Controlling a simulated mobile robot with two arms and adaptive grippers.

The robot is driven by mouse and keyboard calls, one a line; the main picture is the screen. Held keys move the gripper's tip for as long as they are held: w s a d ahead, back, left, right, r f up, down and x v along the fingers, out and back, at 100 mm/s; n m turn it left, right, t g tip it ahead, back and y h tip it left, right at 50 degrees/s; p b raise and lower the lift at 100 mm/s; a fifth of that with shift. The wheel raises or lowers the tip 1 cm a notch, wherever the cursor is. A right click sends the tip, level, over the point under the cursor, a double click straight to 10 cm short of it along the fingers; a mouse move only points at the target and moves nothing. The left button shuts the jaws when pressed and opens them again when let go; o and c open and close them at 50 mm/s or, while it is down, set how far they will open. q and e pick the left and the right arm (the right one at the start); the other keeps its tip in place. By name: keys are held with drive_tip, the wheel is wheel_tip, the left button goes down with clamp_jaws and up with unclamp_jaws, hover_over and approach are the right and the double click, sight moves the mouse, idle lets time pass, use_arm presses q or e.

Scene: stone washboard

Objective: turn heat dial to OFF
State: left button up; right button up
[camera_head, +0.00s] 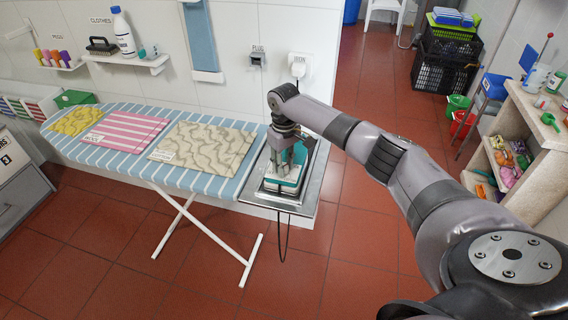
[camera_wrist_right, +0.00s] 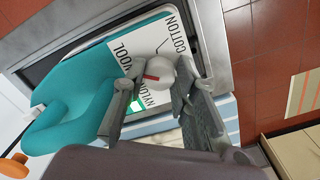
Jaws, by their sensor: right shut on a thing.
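The teal iron (camera_head: 284,177) rests on a metal plate (camera_head: 313,197) at the right end of the ironing board. In the right wrist view the iron's teal body (camera_wrist_right: 75,95) has a white label panel (camera_wrist_right: 122,35) reading COTTON, WOOL and NYLON, partly covered by my fingers; I cannot read OFF. The round grey-white heat dial (camera_wrist_right: 161,72) has a red mark at its lower left side. My right gripper (camera_head: 288,160) comes down over the iron. In the wrist view its fingers (camera_wrist_right: 155,88) are shut on the dial, one on each side. My left gripper is out of view.
The ironing board (camera_head: 210,187) carries folded yellow, pink-striped and beige patterned cloths. A wall plug (camera_head: 298,68) is above the iron, and a dark cord hangs below the plate. A shelf (camera_head: 125,62) holds a bottle and brush. Open red floor (camera_head: 345,265) lies in front.

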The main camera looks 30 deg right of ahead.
clamp_jaws()
